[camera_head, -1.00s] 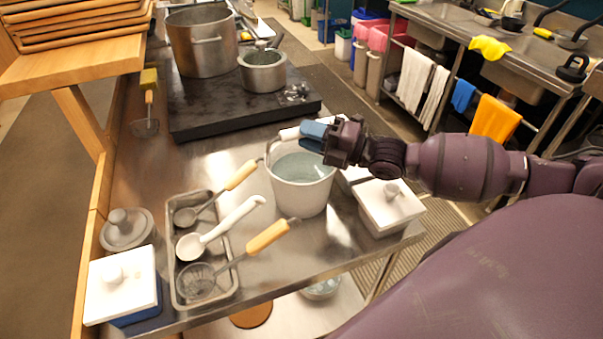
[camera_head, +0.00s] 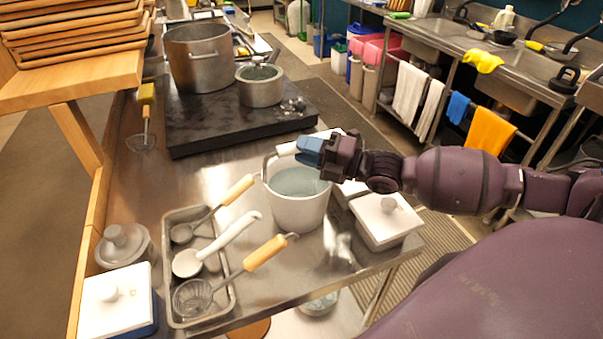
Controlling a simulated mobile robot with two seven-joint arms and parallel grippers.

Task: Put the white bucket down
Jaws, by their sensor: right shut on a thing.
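The white bucket (camera_head: 297,208) is upright at the right part of the steel table (camera_head: 200,184), with greyish contents inside. Its handle (camera_head: 268,160) stands up over the rim. My right gripper (camera_head: 309,151) is at the top of the bucket, shut on the handle with its blue fingers. I cannot tell whether the bucket's base touches the table. My left gripper is not in view.
A metal tray (camera_head: 231,294) with several ladles lies left of the bucket. White lidded boxes (camera_head: 386,219) stand close on its right. A black stove (camera_head: 235,122) with two pots is behind. Bare table shows between stove and tray.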

